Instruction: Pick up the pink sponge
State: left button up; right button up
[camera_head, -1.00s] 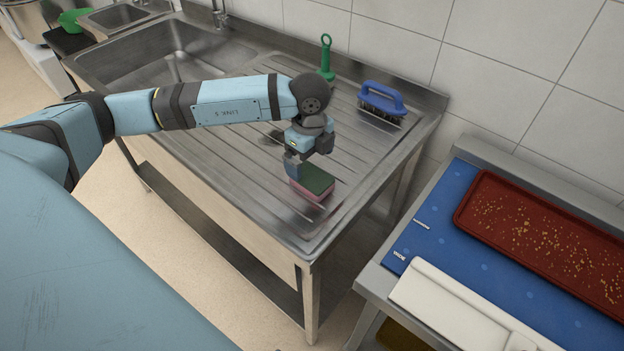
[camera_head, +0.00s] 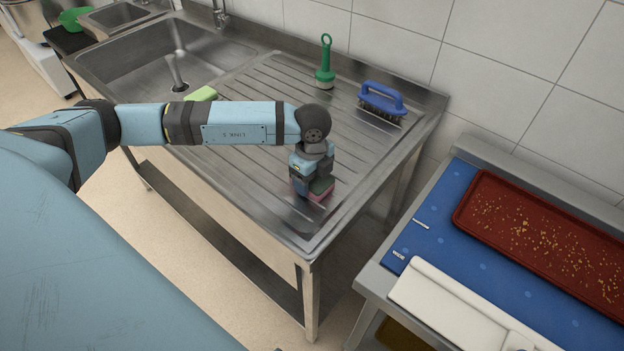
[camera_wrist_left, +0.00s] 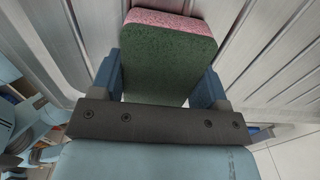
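The pink sponge (camera_head: 321,194) has a dark green top layer and lies on the ridged steel drainboard (camera_head: 255,150) near its front right corner. My left gripper (camera_head: 312,190) is down over it and hides much of it in the head view. In the left wrist view the sponge (camera_wrist_left: 168,55) sits between the two blue fingers of the left gripper (camera_wrist_left: 165,90). The fingers stand on either side of it, close to its sides; a narrow gap seems to show, and I cannot tell whether they touch. My right gripper is in neither view.
A green-handled brush (camera_head: 325,65) and a blue brush (camera_head: 382,100) stand at the back of the drainboard. A light green item (camera_head: 202,94) lies by the sink (camera_head: 150,60). A side table with a red tray (camera_head: 540,240) is at the right.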

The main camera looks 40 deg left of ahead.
pick_arm(q)
jog(key=shift+c, duration=0.9)
notch_tip(320, 180, up, 20)
jog(key=shift+b, duration=0.35)
jog(key=shift+o, duration=0.3)
